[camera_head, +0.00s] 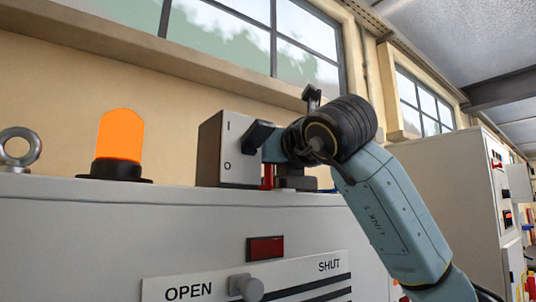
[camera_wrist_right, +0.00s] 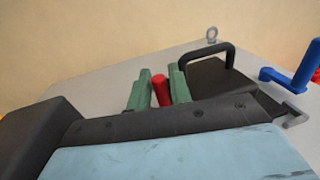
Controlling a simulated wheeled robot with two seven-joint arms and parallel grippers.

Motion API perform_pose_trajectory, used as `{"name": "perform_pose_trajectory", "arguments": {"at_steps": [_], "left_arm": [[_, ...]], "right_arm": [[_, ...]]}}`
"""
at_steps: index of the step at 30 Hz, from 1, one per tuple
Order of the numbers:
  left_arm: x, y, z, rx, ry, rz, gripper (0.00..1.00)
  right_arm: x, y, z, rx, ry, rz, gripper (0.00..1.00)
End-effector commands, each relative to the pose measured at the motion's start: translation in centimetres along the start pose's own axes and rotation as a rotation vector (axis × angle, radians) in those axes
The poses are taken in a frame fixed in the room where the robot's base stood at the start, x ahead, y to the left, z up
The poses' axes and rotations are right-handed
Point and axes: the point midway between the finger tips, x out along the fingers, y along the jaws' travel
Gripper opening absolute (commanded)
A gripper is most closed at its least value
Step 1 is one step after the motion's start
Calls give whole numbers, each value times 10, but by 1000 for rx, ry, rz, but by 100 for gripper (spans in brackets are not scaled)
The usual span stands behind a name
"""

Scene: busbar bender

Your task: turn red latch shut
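The red latch (camera_head: 268,177) shows in the head view as a short red post on top of the grey cabinet, beside the box marked I and O. My right gripper is at this post, its fingers mostly hidden behind the wrist and a dark part. In the right wrist view the green fingers of my right gripper (camera_wrist_right: 160,88) stand on both sides of the red post (camera_wrist_right: 161,93). They are very close to it; I cannot tell whether they press on it. My left gripper is not in view.
An orange beacon (camera_head: 119,143) and a lifting eye (camera_head: 19,148) stand left on the cabinet top. A grey box (camera_head: 225,150) is close by the gripper. A plate reading OPEN and SHUT (camera_head: 190,290) is on the front. A blue crank (camera_wrist_right: 285,80) is at right in the wrist view.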

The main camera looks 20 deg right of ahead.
Motion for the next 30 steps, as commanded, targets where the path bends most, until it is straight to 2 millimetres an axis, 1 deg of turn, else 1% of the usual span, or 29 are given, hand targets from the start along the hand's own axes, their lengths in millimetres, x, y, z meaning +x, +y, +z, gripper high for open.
{"name": "perform_pose_trajectory", "arguments": {"at_steps": [3, 4, 8, 13, 16, 20, 24, 30], "left_arm": [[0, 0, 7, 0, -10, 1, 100], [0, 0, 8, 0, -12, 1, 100], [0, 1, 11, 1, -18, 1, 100], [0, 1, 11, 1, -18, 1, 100], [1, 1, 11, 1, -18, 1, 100], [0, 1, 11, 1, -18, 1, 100], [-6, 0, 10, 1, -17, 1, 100], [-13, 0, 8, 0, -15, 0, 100]], "right_arm": [[0, 0, 0, 0, 0, 0, 20], [0, 0, 0, 0, 0, 0, 18], [0, 0, 0, 0, 0, 0, 1], [0, 0, 0, 0, 1, 7, 0], [2, -2, -1, 1, 3, 48, 0], [8, -5, -1, 2, 5, 155, 0], [13, -6, 1, 2, 5, 277, 0], [17, -5, 1, 1, 2, 382, 0]]}}
